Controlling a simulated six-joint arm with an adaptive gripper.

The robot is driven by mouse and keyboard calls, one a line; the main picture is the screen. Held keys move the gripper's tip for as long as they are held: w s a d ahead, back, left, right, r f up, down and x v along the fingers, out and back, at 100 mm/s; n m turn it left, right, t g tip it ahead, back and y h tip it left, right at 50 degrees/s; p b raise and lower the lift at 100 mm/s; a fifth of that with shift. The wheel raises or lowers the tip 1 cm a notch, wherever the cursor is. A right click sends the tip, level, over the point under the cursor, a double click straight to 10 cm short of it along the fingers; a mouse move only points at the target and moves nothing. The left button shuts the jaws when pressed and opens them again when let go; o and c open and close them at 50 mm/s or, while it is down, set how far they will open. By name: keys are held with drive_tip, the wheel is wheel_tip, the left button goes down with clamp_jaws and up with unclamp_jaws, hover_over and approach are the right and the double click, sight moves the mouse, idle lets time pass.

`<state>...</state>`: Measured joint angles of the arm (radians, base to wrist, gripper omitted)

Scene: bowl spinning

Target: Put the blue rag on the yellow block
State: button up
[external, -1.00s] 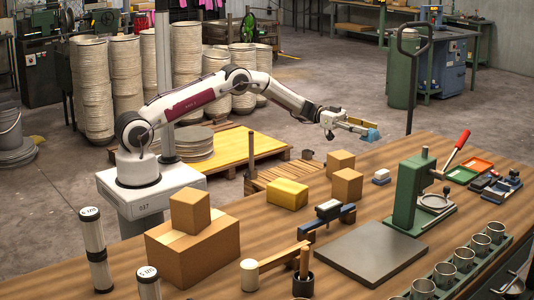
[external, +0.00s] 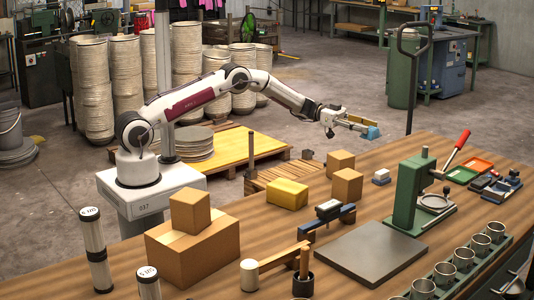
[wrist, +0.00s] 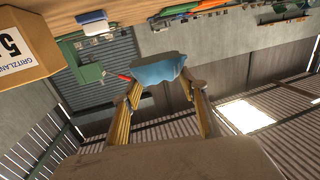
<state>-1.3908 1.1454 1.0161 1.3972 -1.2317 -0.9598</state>
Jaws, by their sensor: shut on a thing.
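The blue rag (external: 371,133) hangs at the tip of my gripper (external: 360,127) in the external view, above and beyond the table's back edge. In the wrist view the rag (wrist: 158,70) is bunched between the two fingertips of my gripper (wrist: 160,86), which is shut on it. The yellow block (external: 287,194) lies on the table in the external view, left of and lower in the picture than the rag. Its top is bare. I cannot make out the yellow block in the wrist view.
Cardboard boxes (external: 347,187) stand right of the yellow block, and a larger box (external: 193,247) with a small one on it stands front left. A blue-and-black fixture (external: 328,215) and a green press (external: 411,196) stand on the wooden table (external: 262,222). A grey plate (external: 368,253) lies in front.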

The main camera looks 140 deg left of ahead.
drive_tip(key=w+d+r+m+h, duration=0.1)
drive_tip(key=w+d+r+h, duration=0.1)
drive_tip(key=w+d+r, duration=0.3)
drive_tip(key=r+m+g+h, duration=0.1)
drive_tip(key=m+g+h, duration=0.2)
drive_tip(key=m+h, duration=0.75)
hover_over(287, 182)
drive_tip(key=shift+s+r+n+h, duration=0.1)
drive_tip(key=shift+r+n+h, duration=0.05)
drive_tip(key=shift+n+h, duration=0.65)
drive_tip(key=shift+f, duration=3.15)
drive_tip(key=shift+f, duration=1.85)
